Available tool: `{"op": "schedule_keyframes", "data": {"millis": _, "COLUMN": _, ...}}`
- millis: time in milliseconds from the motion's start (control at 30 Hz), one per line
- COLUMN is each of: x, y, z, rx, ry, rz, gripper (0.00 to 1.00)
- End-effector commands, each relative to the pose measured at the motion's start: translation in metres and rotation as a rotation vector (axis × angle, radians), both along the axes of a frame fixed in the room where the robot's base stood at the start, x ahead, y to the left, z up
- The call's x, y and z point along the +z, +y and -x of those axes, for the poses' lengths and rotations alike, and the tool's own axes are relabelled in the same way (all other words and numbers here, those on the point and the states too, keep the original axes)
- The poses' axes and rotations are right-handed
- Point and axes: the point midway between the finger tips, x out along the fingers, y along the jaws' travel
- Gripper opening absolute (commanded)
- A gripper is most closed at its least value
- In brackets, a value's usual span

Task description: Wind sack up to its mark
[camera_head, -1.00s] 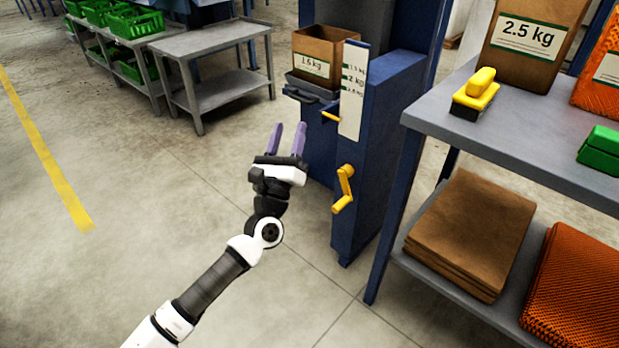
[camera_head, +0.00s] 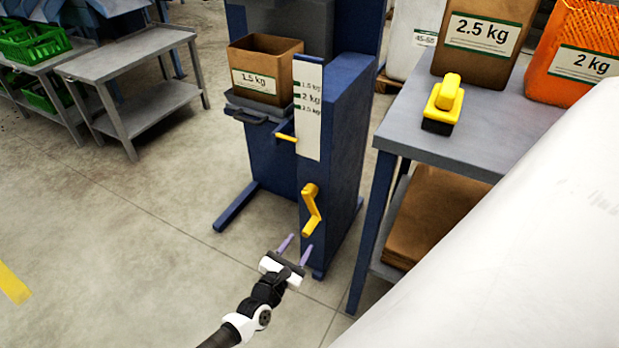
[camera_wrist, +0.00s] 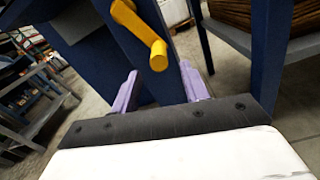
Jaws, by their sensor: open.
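A brown paper sack (camera_head: 268,68) labelled 1.5 kg stands on a small dark platform (camera_head: 262,112) on the front of the blue stand. A white scale (camera_head: 309,128) beside it reads 1.5 kg, 2 kg and 2.5 kg from top to bottom. A yellow pointer (camera_head: 286,137) sits level with a point below the 2.5 kg mark. The yellow crank (camera_head: 311,208) is on the stand's lower front; it also shows in the wrist view (camera_wrist: 143,30). My gripper (camera_head: 295,246) is open and empty, just below the crank, its lilac fingers (camera_wrist: 160,86) apart and not visibly touching it.
A grey table (camera_head: 480,120) at right holds a yellow-handled block (camera_head: 443,103), a brown 2.5 kg sack (camera_head: 482,45) and an orange 2 kg sack (camera_head: 580,55). A large white surface covers the lower right. Open floor (camera_head: 130,240) lies at left.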

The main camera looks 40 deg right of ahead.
Motion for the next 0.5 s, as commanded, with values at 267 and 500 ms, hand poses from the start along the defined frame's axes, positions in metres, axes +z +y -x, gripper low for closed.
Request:
{"op": "schedule_keyframes", "data": {"millis": 267, "x": -0.001, "y": -0.054, "z": -0.021, "rx": 0.0, "ry": 0.002, "rz": 0.002, "gripper": 0.45}}
{"op": "schedule_keyframes", "data": {"millis": 500, "x": 0.0, "y": -0.074, "z": -0.03, "rx": 0.0, "ry": 0.001, "rz": -0.001, "gripper": 0.45}}
